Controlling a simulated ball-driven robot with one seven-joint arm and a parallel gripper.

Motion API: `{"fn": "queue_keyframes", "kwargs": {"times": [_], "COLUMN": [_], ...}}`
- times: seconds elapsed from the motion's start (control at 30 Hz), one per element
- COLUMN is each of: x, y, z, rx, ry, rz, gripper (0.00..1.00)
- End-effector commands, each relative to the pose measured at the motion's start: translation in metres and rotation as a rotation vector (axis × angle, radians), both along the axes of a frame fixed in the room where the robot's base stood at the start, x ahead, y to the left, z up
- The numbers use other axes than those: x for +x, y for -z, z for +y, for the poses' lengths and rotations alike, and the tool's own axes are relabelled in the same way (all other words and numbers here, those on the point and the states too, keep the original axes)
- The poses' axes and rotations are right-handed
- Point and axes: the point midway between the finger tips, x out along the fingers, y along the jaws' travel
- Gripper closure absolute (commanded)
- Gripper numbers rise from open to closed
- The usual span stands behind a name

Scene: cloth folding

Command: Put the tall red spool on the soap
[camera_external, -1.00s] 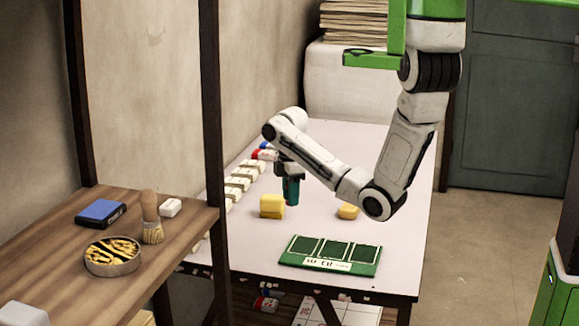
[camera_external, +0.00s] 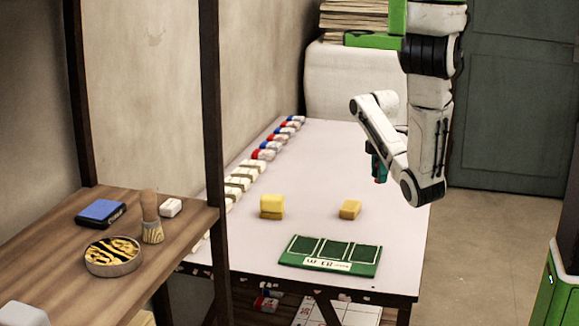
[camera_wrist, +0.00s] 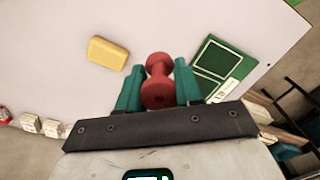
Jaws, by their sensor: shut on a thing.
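My gripper (camera_external: 379,178) is raised over the right part of the table. Its teal fingers (camera_wrist: 159,88) are shut on the tall red spool (camera_wrist: 158,66), which has a narrow waist and wide ends. In the external view only a trace of red shows at the fingertips.
A green board with three panels (camera_external: 330,255) lies at the table's front edge; it also shows in the wrist view (camera_wrist: 218,68). A row of small boxes and white blocks (camera_external: 240,180) lines the wall side. The table's middle (camera_external: 320,170) is clear.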

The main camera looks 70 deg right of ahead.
Motion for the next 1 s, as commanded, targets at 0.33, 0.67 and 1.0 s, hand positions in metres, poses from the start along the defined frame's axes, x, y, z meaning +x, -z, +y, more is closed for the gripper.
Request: {"fn": "queue_keyframes", "kwargs": {"times": [0.33,0.67,1.0], "x": [0.039,0.078,0.097], "y": [0.031,0.063,0.093], "z": [-0.037,-0.073,-0.089], "rx": [-0.004,0.000,0.000], "ry": [-0.003,0.001,0.000], "rz": [0.003,0.005,0.001], "gripper": [0.94,0.94,0.94]}}
